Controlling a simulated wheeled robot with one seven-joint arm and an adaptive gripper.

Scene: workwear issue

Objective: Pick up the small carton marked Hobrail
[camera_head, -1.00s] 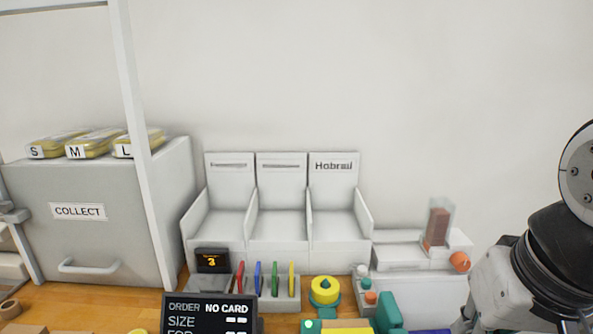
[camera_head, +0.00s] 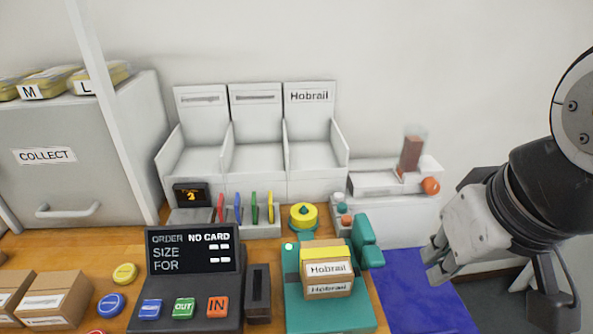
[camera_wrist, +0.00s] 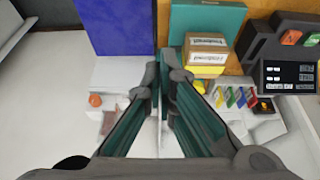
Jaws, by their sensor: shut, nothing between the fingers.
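The small Hobrail carton (camera_head: 328,284) is a brown box with a yellow band and white labels on two faces. It sits on a teal stand (camera_head: 296,316) at the front of the counter. The carton also shows in the wrist view (camera_wrist: 207,50), upper right of centre, beyond my fingertips. My gripper (camera_wrist: 162,74) is shut and empty, with its two fingers close together. In the head view my arm is at the right, apart from the carton, over the blue area.
A dark order console (camera_head: 193,264) stands left of the stand. Several bins (camera_head: 254,159) line the wall, the right one headed Hobrail.

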